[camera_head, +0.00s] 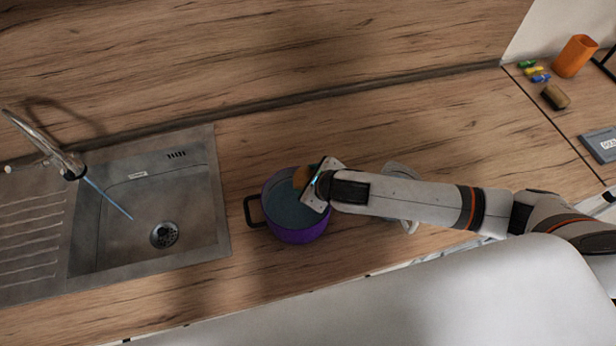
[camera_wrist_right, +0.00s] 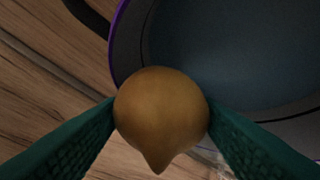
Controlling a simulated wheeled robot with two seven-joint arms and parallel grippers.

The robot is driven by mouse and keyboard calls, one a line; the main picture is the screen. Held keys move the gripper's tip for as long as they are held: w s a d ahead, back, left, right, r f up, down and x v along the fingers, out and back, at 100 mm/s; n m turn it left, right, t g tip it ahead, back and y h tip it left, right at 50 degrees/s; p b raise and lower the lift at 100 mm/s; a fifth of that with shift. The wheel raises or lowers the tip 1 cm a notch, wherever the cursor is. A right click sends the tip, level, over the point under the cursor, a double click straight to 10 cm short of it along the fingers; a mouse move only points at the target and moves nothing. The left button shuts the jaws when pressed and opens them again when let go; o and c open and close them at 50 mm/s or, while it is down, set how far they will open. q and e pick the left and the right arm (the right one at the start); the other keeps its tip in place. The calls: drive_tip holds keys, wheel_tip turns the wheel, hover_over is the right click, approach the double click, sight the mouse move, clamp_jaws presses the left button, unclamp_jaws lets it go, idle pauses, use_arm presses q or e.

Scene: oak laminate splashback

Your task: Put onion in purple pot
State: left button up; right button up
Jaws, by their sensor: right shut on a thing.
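The purple pot (camera_head: 298,236) stands on the wooden counter to the right of the sink, with a dark handle on its left side. Its inside looks blue-grey and shows no food. My right gripper (camera_head: 306,182) is at the pot's upper right rim, seen from above. In the right wrist view my right gripper (camera_wrist_right: 160,122) is shut on a brown-yellow onion (camera_wrist_right: 160,108), held between two green fingers. The onion (camera_head: 301,176) shows partly in the head view, at the pot's far rim. In the wrist view the pot (camera_wrist_right: 122,50) lies just beyond the onion. My left gripper is not in view.
A steel sink (camera_head: 110,240) with a tap (camera_head: 45,145) is at the left. A partly hidden pale dish (camera_head: 400,170) lies behind my right forearm. An orange cup (camera_head: 574,56), a sponge (camera_head: 555,97) and small coloured items are at the far right. The wooden splashback runs behind.

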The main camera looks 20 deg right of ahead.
drive_tip(key=shift+f, duration=0.15)
drive_tip(key=o, duration=1)
drive_tip(key=shift+o, duration=0.2)
drive_tip(key=shift+r, duration=0.35)
drive_tip(key=shift+s+r, duration=0.15)
drive_tip(key=shift+r, duration=0.2)
drive_tip(key=b+v, duration=0.3)
drive_tip(key=v, duration=0.8)
drive_tip(key=shift+s+r, duration=0.2)
drive_tip(key=shift+r, duration=0.1)
drive_tip(key=shift+d, duration=0.15)
